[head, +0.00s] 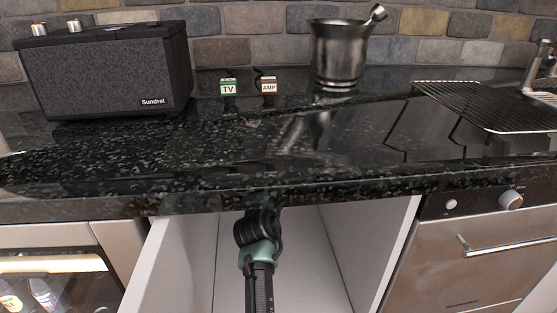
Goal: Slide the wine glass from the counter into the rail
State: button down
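The black speckled counter (200,165) runs across the head view. I see no wine glass on the part of the counter in view, and no glass rail shows. My arm rises from the bottom middle, in front of an open white compartment below the counter. Its dark and green upper end meets the counter's front edge from below. The fingers of my gripper do not show, so I cannot tell what they hold.
A Sundrel speaker (108,70) stands at the back left. Small TV (228,88) and AMP (268,86) tags and a metal bucket (338,55) stand near the wall. A drying rack (490,104) lies at right. The counter's middle is clear. The white compartment (185,262) is open below.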

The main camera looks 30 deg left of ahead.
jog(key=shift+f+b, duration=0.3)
jog(key=shift+b, duration=0.15)
dwell(0.3)
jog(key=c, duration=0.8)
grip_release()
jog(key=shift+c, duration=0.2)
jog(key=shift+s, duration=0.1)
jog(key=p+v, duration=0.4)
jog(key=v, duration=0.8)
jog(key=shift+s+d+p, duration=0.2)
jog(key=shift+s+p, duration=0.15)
